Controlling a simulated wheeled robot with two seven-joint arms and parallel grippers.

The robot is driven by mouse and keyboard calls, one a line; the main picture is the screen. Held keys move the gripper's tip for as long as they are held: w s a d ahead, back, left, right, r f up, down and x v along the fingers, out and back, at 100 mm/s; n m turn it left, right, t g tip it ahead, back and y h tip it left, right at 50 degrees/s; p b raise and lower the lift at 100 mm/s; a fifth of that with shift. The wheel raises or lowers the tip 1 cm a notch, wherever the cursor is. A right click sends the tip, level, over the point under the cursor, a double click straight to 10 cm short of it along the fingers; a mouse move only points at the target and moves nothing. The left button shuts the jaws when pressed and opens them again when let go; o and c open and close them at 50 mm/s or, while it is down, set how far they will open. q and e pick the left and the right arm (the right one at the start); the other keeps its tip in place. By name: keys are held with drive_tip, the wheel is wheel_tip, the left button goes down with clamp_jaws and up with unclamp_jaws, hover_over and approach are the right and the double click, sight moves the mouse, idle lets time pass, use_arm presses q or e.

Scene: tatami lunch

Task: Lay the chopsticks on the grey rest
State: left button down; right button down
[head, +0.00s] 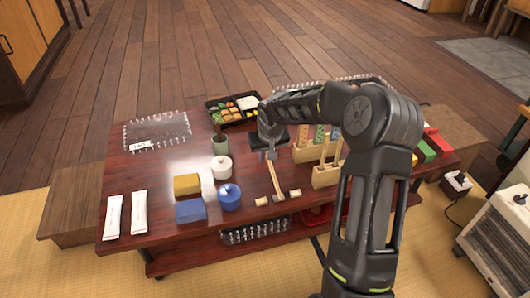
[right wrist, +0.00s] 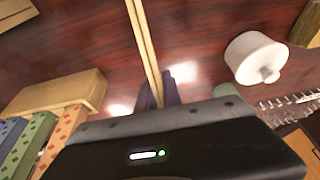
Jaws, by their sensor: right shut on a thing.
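My right gripper (head: 270,152) is shut on a pair of light wooden chopsticks (head: 273,178) above the dark red low table (head: 140,185). The chopsticks run from the jaws toward the table's front edge. In the right wrist view the chopsticks (right wrist: 146,42) stick out from between the dark fingers of the gripper (right wrist: 158,92). Two small pale rests, a left one (head: 261,201) and a right one (head: 295,194), lie either side of the chopsticks' near end. I cannot tell a grey rest or whether the chopsticks touch anything there. My left gripper is not in view.
A white lidded pot (head: 221,168), a blue pot (head: 229,197), a green cup (head: 220,144) and yellow (head: 186,184) and blue (head: 190,211) boxes stand left. Wooden holders (head: 327,177) stand right. A bento box (head: 233,109) is at the back.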

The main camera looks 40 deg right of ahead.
drive_tip(key=shift+f, duration=0.6)
drive_tip(key=c, duration=1.4)
unclamp_jaws()
drive_tip(key=shift+c, duration=0.2)
drive_tip(key=shift+o, duration=0.5)
drive_tip(key=o, duration=0.4)
drive_tip(key=shift+r, duration=0.1)
drive_tip(key=shift+r+p, duration=2.65)
drive_tip(key=shift+r, duration=0.8)
